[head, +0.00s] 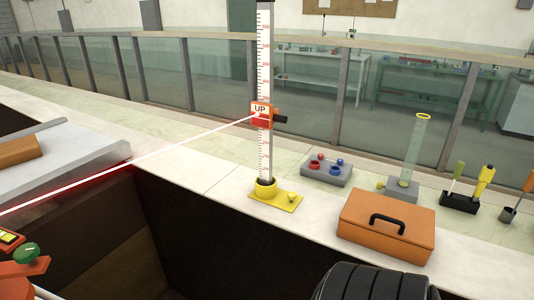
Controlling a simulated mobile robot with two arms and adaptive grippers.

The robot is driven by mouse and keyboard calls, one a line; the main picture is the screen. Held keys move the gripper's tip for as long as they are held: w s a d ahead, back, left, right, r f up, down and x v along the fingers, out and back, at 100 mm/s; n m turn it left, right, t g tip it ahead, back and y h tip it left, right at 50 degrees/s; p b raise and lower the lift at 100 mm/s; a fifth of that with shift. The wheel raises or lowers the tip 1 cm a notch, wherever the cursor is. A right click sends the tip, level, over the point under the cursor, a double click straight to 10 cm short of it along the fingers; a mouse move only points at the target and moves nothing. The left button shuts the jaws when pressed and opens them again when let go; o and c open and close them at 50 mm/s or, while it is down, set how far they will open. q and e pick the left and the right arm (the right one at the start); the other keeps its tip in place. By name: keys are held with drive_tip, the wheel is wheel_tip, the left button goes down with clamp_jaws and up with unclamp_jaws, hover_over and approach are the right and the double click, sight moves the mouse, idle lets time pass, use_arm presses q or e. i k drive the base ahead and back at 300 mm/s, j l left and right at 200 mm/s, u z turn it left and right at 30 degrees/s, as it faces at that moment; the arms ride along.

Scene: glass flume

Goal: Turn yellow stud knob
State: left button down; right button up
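The yellow stud knob (292,196) is a small round knob standing on the right part of a flat yellow base plate (285,206). A yellow collar (264,188) on the same plate surrounds the foot of an upright white graduated staff (265,150). An orange-red slider (261,117) marked "UP", with a dark knob on its right side, sits partway up the staff. Neither of my grippers is in view.
An orange case (386,230) with a black handle stands right of the plate. Behind it are a grey block with red and blue fittings (327,170) and a clear cylinder (416,150). A dark pit (220,260) opens in front.

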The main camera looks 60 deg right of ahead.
sight(291, 196)
drive_tip(key=z, duration=1.9)
